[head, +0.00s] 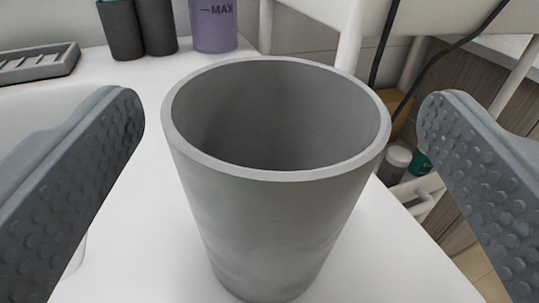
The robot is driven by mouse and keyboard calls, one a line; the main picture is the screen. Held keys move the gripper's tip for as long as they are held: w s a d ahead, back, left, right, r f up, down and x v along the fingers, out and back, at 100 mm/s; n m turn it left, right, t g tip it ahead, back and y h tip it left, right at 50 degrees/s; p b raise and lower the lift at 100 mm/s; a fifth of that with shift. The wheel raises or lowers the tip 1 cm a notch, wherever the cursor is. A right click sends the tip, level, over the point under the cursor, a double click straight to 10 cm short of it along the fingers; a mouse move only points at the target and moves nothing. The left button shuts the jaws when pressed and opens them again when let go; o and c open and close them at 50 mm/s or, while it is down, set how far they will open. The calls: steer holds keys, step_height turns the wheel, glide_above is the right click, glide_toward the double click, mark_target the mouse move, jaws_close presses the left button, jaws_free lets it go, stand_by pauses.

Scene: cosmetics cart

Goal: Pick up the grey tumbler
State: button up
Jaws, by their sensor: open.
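The grey tumbler (275,220) stands upright on a white surface in the middle of the head view. Its wide round rim faces up, and the part of its inside that shows looks empty. My gripper (282,115) is open, with one studded grey finger at the left and the other at the right. The tumbler stands between the two fingers in the picture, with a gap on each side. Neither finger appears to touch it. The bottom edge of the frame is close to the tumbler's base.
Dark cylinders (157,28) and a purple container (214,25) marked "MAX" stand behind. A grey slotted tray (38,63) lies at the back left. White cart posts (352,38) and a black cable (440,55) are behind right. The white surface (400,260) ends at the right.

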mark_target(279, 67)
steer(key=shift+w, duration=1.95)
steer(key=c, duration=1.3)
steer(key=shift+r, duration=0.1)
steer(key=shift+c, duration=0.2)
